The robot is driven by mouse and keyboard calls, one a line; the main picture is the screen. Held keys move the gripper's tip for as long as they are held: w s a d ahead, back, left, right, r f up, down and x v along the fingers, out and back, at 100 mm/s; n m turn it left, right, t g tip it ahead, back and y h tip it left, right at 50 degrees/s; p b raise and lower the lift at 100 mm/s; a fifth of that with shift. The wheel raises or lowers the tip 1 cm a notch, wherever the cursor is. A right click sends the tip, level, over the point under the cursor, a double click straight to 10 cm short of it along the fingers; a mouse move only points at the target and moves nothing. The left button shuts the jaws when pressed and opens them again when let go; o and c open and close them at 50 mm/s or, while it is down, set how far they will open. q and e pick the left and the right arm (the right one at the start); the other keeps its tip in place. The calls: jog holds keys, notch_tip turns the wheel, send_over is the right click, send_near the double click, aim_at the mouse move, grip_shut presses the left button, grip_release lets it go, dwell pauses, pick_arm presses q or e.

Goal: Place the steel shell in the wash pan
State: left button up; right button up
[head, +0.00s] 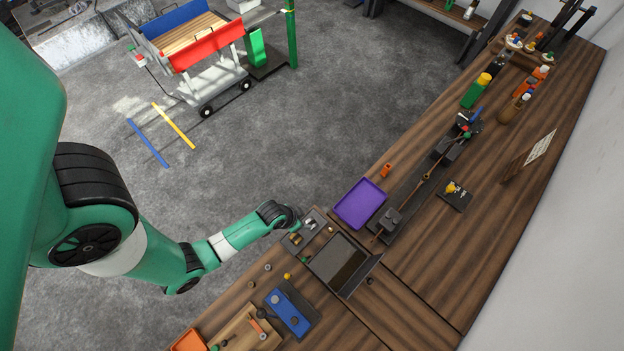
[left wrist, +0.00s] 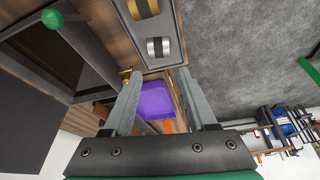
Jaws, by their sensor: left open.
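The steel shell (left wrist: 158,47) is a short silvery ring-like cylinder in a grey holder (left wrist: 168,20) beside a brass one (left wrist: 143,8). In the head view the holder sits at the bench's front edge, partly behind my left gripper (head: 296,221). In the left wrist view my left gripper (left wrist: 160,74) is open, its fingers spread with nothing between them, and the shell appears just beyond the fingertips. A dark rectangular pan (head: 338,262), which looks like the wash pan, lies right of the holder on the bench. My right gripper is not seen.
A purple tray (head: 360,204) lies behind the pan; it also shows in the left wrist view (left wrist: 157,101). A blue fixture (head: 288,309) and a wooden board (head: 247,330) are at the near end. A green knob (left wrist: 52,18) stands near the pan.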

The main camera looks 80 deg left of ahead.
aim_at(312, 223)
pick_arm(q)
jog(key=b+x, duration=0.1)
jog(key=x, duration=0.1)
jog(key=shift+f, duration=0.45)
jog(key=shift+w+a+f, duration=0.1)
jog(key=shift+w+f, duration=0.25)
jog(key=shift+f, duration=0.15)
jog(key=b+x, duration=0.1)
jog(key=x, duration=0.4)
jog(key=shift+s+f, duration=0.1)
jog(key=shift+f, duration=0.05)
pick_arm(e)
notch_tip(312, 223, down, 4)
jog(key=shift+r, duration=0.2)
pick_arm(q)
grip_shut()
